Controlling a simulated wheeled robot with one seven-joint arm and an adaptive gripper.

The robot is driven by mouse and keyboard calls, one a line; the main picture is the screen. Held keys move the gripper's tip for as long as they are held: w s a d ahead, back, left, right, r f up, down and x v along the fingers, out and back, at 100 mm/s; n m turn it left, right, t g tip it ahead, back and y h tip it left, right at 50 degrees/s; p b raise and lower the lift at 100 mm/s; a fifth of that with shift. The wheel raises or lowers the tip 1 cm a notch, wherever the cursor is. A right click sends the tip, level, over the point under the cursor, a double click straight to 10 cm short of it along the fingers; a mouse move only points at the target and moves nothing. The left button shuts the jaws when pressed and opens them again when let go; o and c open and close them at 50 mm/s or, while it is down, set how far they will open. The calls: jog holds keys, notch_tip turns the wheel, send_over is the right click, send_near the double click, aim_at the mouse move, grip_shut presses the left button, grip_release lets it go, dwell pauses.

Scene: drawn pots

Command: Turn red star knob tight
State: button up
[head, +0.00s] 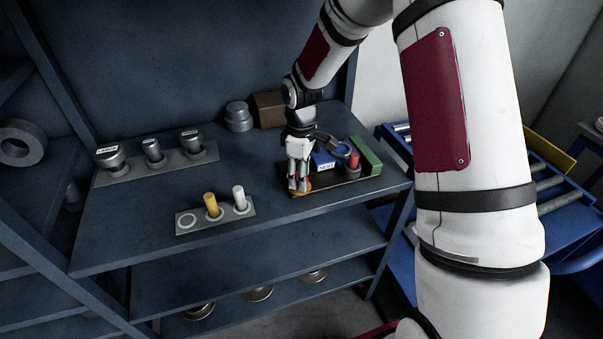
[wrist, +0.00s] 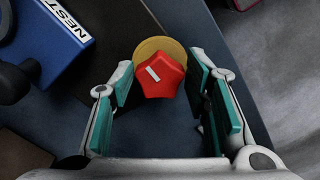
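The red star knob (wrist: 160,78) has a short white mark on its top and sits over a round brass-coloured disc (wrist: 152,46) in the wrist view. My gripper (wrist: 160,84) is open, with one teal-padded finger on each side of the knob. The right finger is close to the knob and a wider gap shows on the left; I cannot tell whether either finger touches it. In the head view my gripper (head: 299,184) points down at the left front of a dark board, and its fingers mostly hide the knob.
A blue block labelled NEST (head: 323,160), a red-topped cylinder (head: 353,161) and a green block (head: 366,155) stand right of my gripper. A strip with yellow and white pegs (head: 216,216) lies at front left. Bare shelf (head: 150,225) shows around it.

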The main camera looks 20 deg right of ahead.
jog(key=c, duration=0.5)
jog(key=shift+m, duration=0.3)
jog(key=m, duration=0.4)
jog(key=shift+s+a+b, duration=0.1)
jog(key=shift+a+b, duration=0.05)
jog(key=shift+b, duration=0.2)
jog(key=m, duration=0.6)
jog(key=shift+a, duration=0.15)
jog(key=m, duration=0.6)
jog(key=shift+a, duration=0.2)
jog(key=m, duration=0.5)
jog(key=shift+m, duration=0.4)
